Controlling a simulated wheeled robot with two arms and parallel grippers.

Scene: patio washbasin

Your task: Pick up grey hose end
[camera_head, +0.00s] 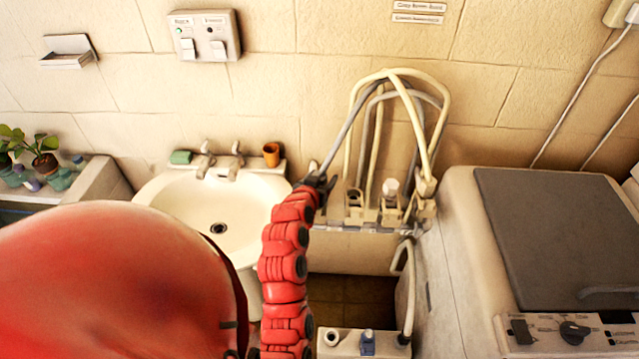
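A grey hose (345,135) arches from the hose bundle. Its free run slopes down to the left, and its lower end meets my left gripper (320,181) beside the right rim of the washbasin (160,190). The dark fingers are around or against this hose end. They are small and partly overlapped by the hose, so I cannot tell whether they are closed on it. My red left arm reaches up from the bottom middle. My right gripper is not in view.
Cream hoses (433,130) loop beside the grey one, above several fittings on a ledge (345,225). A washing machine (560,235) stands at the right. An orange cup (271,154) and green soap (181,157) sit on the basin's back edge. A fitting box (345,343) is at the bottom.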

